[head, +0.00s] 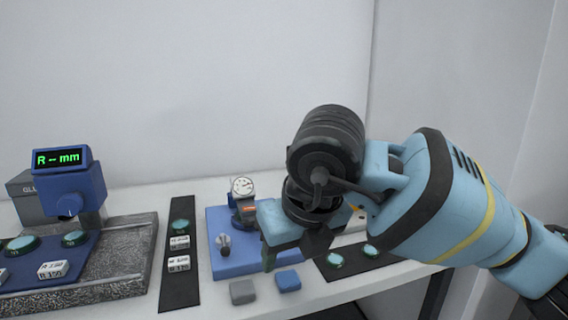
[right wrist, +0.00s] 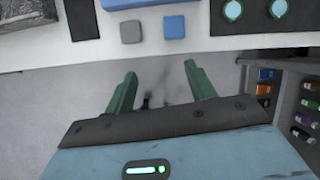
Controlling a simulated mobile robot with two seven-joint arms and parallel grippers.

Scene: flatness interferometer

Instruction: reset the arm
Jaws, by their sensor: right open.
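My right arm (head: 432,200) comes in from the right in the head view, bent in front of the table. My right gripper (right wrist: 160,88) shows in the right wrist view with its two green fingers spread wide and nothing between them. It is in front of the table's front edge, apart from the blocks there. In the head view the gripper (head: 268,262) is seen from behind and partly hides the blue base plate. My left gripper is not in view.
A blue display unit (head: 62,159) stands left. Coloured items fill a rack (right wrist: 303,117) at right.

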